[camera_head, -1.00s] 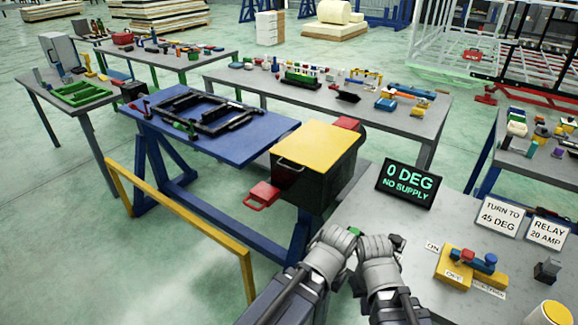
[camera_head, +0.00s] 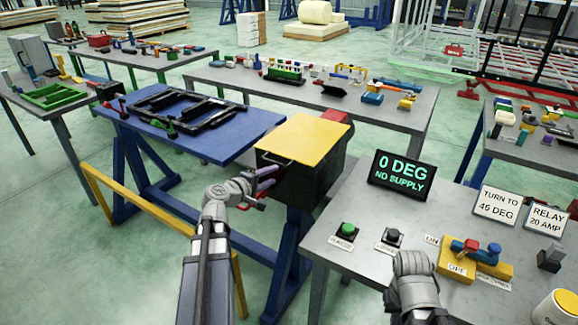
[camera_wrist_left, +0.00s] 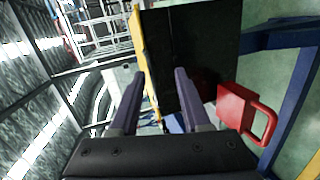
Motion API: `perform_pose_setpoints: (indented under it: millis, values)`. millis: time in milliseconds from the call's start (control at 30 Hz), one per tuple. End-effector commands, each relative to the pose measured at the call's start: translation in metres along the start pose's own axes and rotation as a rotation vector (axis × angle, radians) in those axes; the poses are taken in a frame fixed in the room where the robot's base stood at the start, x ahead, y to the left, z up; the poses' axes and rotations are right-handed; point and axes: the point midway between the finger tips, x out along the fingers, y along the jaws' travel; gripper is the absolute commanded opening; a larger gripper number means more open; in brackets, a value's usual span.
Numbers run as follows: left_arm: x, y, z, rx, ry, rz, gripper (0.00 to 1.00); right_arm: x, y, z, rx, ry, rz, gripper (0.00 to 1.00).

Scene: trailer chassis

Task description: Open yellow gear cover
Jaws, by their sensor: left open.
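The yellow gear cover (camera_head: 303,138) lies flat and closed on top of a black box (camera_head: 300,185) beside the blue table. A thin handle (camera_head: 275,160) sits at its near-left edge. My left gripper (camera_head: 270,178) is open in front of the box's near-left side, close below that handle. In the left wrist view its two fingers (camera_wrist_left: 159,76) are apart, with the cover's yellow edge (camera_wrist_left: 138,35) and the black box wall (camera_wrist_left: 195,50) beyond them. I cannot tell if they touch. My right gripper (camera_head: 412,270) is over the grey table at lower right; its fingers are hidden.
A red handle (camera_wrist_left: 245,118) sticks out of the box beside my left gripper. The grey table holds green (camera_head: 347,230) and black (camera_head: 393,236) buttons, a yellow switch block (camera_head: 474,258) and a display (camera_head: 402,174). A blue table (camera_head: 200,130) carries a black frame.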

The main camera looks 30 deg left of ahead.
Motion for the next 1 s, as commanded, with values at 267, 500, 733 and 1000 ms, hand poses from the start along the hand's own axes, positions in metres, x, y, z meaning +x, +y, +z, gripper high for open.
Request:
perform_pose_setpoints:
  millis: [267, 500, 733, 1000]
  values:
    - [-0.016, 0.004, -0.040, -0.083, 0.091, 0.064, 0.47, 0.004, 0.000, 0.000, 0.000, 0.000, 0.000, 0.00]
    - [-0.006, 0.004, -0.040, -0.080, 0.086, 0.062, 0.47, 0.006, -0.001, 0.000, 0.000, 0.000, 0.000, 0.00]
    - [0.024, 0.005, -0.043, -0.079, 0.084, 0.062, 0.47, 0.013, -0.001, -0.001, 0.000, 0.000, 0.000, 0.00]
    - [0.060, 0.008, -0.046, -0.078, 0.086, 0.061, 0.47, 0.020, -0.002, -0.001, 0.000, 0.000, 0.000, 0.00]
